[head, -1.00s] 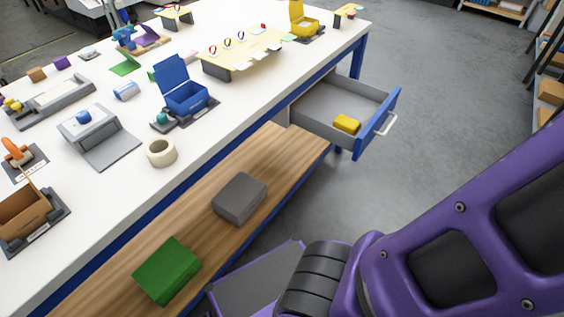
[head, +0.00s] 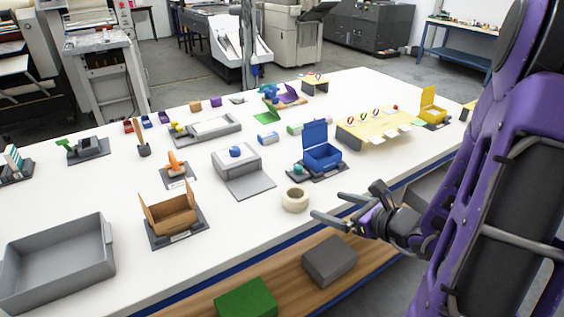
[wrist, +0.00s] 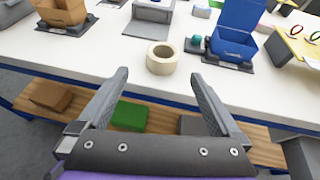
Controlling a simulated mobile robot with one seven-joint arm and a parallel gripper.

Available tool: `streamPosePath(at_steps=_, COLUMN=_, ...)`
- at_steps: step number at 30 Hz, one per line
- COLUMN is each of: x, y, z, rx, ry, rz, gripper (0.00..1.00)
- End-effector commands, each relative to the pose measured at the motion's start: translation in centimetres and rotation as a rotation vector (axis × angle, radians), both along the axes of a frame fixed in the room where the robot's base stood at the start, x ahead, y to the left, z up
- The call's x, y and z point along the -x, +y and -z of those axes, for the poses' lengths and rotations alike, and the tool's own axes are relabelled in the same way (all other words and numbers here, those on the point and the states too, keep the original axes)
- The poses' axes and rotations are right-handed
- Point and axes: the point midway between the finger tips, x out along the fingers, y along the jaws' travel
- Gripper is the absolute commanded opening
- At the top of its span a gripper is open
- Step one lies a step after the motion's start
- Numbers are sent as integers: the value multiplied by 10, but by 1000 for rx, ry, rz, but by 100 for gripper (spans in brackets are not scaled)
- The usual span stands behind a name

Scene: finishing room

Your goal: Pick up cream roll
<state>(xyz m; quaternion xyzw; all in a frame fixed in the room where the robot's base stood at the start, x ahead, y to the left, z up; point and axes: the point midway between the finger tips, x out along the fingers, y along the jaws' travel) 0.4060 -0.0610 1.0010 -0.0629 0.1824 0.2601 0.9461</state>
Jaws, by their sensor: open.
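The cream roll (head: 294,206) is a short, thick ring lying flat near the front edge of the white table, with its hole facing up. In the wrist view the cream roll (wrist: 160,68) is ahead of my gripper, roughly centred between the fingertips. My gripper (head: 328,204) is open and empty, just right of the roll at the table's front edge. In the wrist view both fingers of my gripper (wrist: 160,74) are spread wide, and the roll appears just beyond their tips, apart from them.
A blue open box (head: 322,158) and a small teal item (head: 298,169) stand behind the roll. A grey stand (head: 247,184) is to its left, and a cardboard box (head: 171,218) farther left. A grey block (head: 329,262) and a green block (head: 246,300) are on the lower shelf.

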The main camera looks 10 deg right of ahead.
Motion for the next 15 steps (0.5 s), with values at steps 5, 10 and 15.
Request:
streamPosePath(at_steps=5, x=-13, y=8, z=10, rx=-16, ry=6, rz=6, gripper=100)
streamPosePath(at_steps=10, x=-43, y=25, z=24, rx=-17, ry=6, rz=5, gripper=100)
streamPosePath(at_steps=15, x=-72, y=42, z=37, rx=-16, ry=5, rz=5, gripper=100)
